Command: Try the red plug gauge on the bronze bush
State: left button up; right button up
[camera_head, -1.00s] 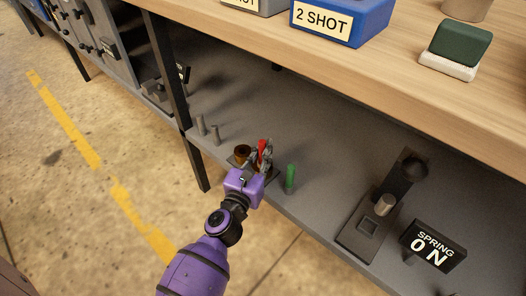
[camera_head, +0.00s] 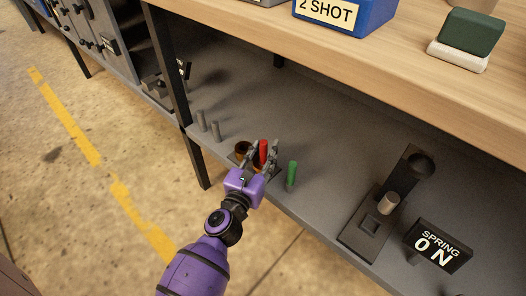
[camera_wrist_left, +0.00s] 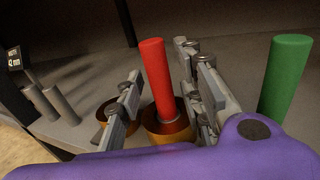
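The red plug gauge (camera_head: 263,150) stands between the fingers of my left gripper (camera_head: 260,162). In the left wrist view the red gauge (camera_wrist_left: 156,75) has its lower end at the mouth of a bronze bush (camera_wrist_left: 168,133); how deep it sits I cannot tell. My left gripper (camera_wrist_left: 168,92) is open, with a finger on each side of the gauge and visible gaps. A second bronze bush (camera_head: 243,147) is beside it, partly behind the left finger in the wrist view. The green gauge (camera_head: 291,175) stands upright to the right. My right gripper is not in view.
Two grey pins (camera_head: 208,126) stand left on the grey shelf (camera_head: 325,165). A spring press (camera_head: 385,205) and a "SPRING 0 N" sign (camera_head: 437,246) are at right. The wooden bench top (camera_head: 390,75) overhangs the shelf.

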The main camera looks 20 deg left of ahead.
pick_arm(q)
jog(key=shift+d, duration=0.1)
jog(key=shift+r, duration=0.6)
notch_tip(320, 180, up, 9)
jog(key=shift+f, duration=0.1)
dwell(0.4)
